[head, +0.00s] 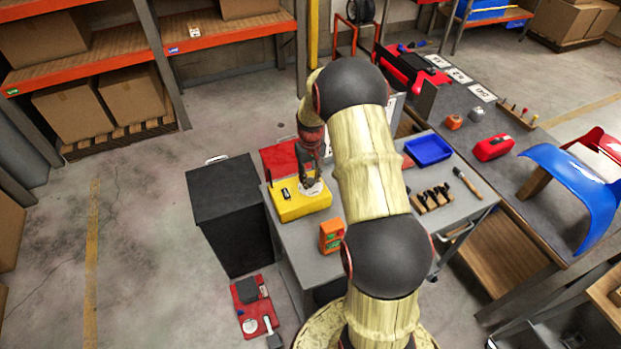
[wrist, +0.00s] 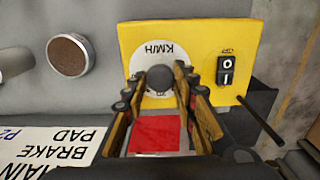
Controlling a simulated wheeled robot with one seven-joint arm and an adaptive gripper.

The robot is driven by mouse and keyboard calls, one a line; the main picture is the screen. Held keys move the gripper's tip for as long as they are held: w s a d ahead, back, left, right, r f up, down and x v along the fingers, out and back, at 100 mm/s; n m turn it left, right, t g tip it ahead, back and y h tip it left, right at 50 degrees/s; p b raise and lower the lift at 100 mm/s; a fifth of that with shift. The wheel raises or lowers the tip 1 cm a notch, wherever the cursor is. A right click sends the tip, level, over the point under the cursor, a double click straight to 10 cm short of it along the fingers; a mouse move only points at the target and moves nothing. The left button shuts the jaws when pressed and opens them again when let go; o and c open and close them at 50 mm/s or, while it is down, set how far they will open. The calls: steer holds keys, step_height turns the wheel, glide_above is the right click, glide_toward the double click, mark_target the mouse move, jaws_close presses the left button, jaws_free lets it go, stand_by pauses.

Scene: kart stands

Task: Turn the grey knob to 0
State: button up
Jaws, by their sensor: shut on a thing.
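The yellow box (head: 303,207) stands on the grey bench top, below my gripper (head: 312,180). In the wrist view the yellow box (wrist: 208,52) carries a round white dial (wrist: 138,62) marked KM/H, upside down in the picture. The round dark grey knob (wrist: 160,79) sits at the dial's middle. My gripper (wrist: 160,82) is shut on the grey knob, one finger on each side of it. I can see no pointer mark on the knob, and the fingers hide part of the dial, so its setting cannot be read.
A black 0/I switch (wrist: 225,70) is beside the dial, with a dark rod near the right finger. An orange device (head: 332,235), a blue tray (head: 429,150) and a tool rack (head: 432,199) stand on the bench. A black cabinet (head: 228,205) is to the left.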

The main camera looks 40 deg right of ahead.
mark_target(310, 181)
steer(key=o, duration=1.2)
step_height(310, 181, up, 12)
stand_by(0.7)
